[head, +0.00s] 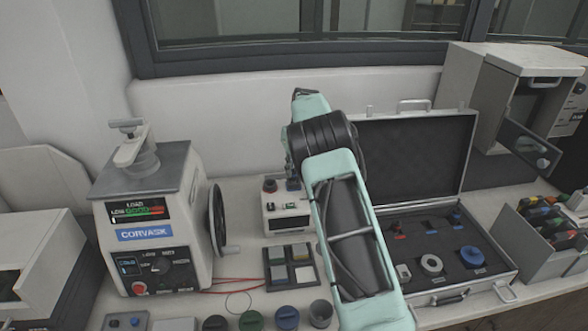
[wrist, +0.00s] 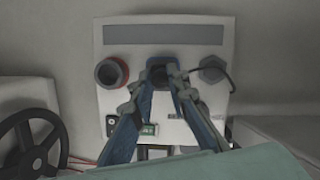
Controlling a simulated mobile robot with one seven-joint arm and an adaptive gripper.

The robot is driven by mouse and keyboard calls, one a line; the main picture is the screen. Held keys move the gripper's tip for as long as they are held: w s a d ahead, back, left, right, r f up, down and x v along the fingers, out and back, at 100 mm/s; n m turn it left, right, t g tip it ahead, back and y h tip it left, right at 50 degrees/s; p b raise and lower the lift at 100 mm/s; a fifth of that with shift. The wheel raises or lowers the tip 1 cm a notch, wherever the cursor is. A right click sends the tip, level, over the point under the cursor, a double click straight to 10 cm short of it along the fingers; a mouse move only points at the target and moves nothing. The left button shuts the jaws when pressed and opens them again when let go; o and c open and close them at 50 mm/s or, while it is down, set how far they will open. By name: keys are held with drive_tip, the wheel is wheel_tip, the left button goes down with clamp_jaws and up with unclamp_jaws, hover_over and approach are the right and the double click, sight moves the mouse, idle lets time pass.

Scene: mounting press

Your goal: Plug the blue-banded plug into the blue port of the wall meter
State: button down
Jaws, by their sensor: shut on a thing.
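The wall meter (head: 288,222) is a white box against the wall, partly covered by my arm in the head view. In the wrist view its face (wrist: 190,100) fills the middle, with a dark strip along the top. A red-ringed port (wrist: 112,72) is on its left. A bluish port (head: 293,184) shows beside the arm in the head view. My gripper (wrist: 161,73) is shut on a dark plug (wrist: 158,76) in front of the meter's upper middle. The plug's blue band and tip are hidden, so I cannot tell whether it is seated. My fingers are hidden in the head view.
A grey hexagonal part (wrist: 212,68) with a thin dark cable is right of the fingers. The mounting press (head: 150,220) with its handwheel (head: 217,222) stands left. An open foam-lined case (head: 440,262) is right. Swatches (head: 290,268) and several round pots lie in front.

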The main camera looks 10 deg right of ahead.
drive_tip(key=shift+f, duration=0.3)
drive_tip(key=c, duration=1.8)
unclamp_jaws()
drive_tip(key=shift+o, duration=0.2)
drive_tip(key=o, duration=0.5)
wheel_tip(320, 180, up, 3)
drive_tip(key=shift+r+p, duration=0.1)
drive_tip(key=shift+p, duration=1.1)
drive_tip(key=shift+r, duration=2.15)
drive_tip(key=shift+r, duration=0.1)
